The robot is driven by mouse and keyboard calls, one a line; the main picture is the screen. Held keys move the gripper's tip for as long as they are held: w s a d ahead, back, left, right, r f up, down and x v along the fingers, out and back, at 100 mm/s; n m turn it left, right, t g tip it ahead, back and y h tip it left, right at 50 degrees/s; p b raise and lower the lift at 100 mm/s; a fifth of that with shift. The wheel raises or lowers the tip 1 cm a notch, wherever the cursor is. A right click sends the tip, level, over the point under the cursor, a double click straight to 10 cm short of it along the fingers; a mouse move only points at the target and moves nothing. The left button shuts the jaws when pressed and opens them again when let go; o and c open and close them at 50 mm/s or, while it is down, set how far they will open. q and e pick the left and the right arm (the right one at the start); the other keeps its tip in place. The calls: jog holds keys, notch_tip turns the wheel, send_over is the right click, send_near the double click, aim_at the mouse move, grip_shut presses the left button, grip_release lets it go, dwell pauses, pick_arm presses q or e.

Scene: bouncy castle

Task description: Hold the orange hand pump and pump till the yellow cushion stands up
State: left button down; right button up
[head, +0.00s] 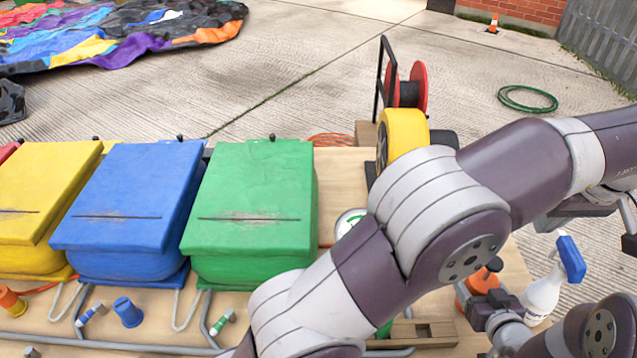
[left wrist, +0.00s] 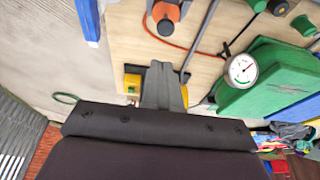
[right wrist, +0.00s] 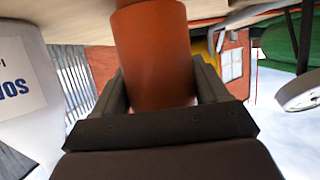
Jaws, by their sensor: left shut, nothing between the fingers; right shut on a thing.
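The orange hand pump (head: 466,298) stands at the right of the wooden board, partly hidden by my arms; its dark knob (head: 495,264) shows above. My right gripper (head: 484,312) is shut around its orange body, which fills the space between the fingers in the right wrist view (right wrist: 155,55). My left gripper (head: 545,222) is shut and empty, to the right of and apart from the pump. The left wrist view shows its closed fingers (left wrist: 163,90) with the pump (left wrist: 170,10) beyond. The yellow cushion (head: 45,190) is boxy, with a sagging lower part, cut off at the left edge.
Blue (head: 130,195) and green (head: 250,200) cushions stand right of the yellow one. A gauge (left wrist: 243,69) sits beside the green one. A spray bottle (head: 545,290) stands near the pump. My left arm crosses the board's right part.

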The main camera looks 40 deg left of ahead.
pick_arm(q)
send_near(501, 270)
jog(key=f, duration=0.1)
jog(key=w+a+f, duration=0.1)
jog(key=f, duration=0.1)
jog(key=w+a+f, duration=0.1)
jog(key=f, duration=0.1)
jog(key=shift+w, duration=0.25)
jog(key=shift+f, duration=0.45)
jog(key=shift+f, duration=2.15)
jog(key=shift+s, duration=0.1)
jog(key=w+v, duration=0.1)
jog(key=v, duration=1.3)
jog(key=shift+a+r, duration=0.2)
jog(key=shift+r, duration=0.15)
jog(key=shift+w, duration=0.1)
